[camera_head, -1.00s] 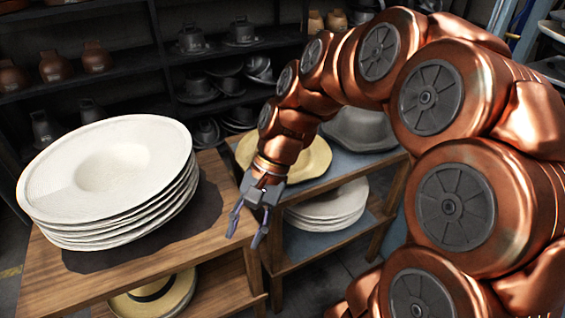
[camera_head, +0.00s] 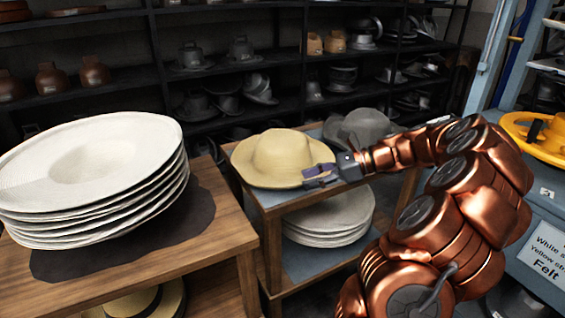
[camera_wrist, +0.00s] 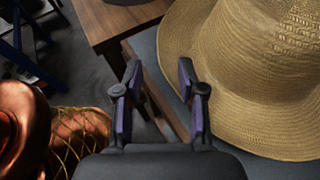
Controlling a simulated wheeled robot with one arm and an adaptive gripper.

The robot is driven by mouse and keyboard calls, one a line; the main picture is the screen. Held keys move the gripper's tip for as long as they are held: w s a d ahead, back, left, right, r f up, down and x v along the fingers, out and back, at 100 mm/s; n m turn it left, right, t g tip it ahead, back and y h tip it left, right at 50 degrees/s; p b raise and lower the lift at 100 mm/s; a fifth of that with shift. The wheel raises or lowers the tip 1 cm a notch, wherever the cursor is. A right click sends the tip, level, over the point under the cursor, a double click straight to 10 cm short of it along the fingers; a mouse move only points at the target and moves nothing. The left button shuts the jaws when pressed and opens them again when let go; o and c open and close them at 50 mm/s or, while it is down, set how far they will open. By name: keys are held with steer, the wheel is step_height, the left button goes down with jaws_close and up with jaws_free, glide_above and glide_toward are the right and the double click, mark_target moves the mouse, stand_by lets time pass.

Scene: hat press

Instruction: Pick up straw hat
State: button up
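The tan straw hat (camera_head: 279,158) sits crown up on the upper shelf of a small cart in the head view. It fills the right side of the wrist view (camera_wrist: 255,70), its woven brim curving beside my fingers. My gripper (camera_head: 307,176) is at the right front edge of the brim in the head view. In the wrist view my gripper (camera_wrist: 158,75) has its two dark fingers apart, with nothing clearly between them. The right finger overlaps the brim edge in that view; I cannot tell whether it touches.
A stack of large white hats (camera_head: 85,170) stands on a wooden table (camera_head: 215,240) at left. A grey hat (camera_head: 362,126) is behind the straw hat. More white hats (camera_head: 330,218) lie on the lower shelf. A banded straw hat (camera_head: 160,302) sits below the table.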

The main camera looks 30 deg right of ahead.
steer(key=shift+b+x, duration=0.35)
steer(key=shift+x, duration=3.45)
steer(key=shift+c, duration=0.2)
jaws_close()
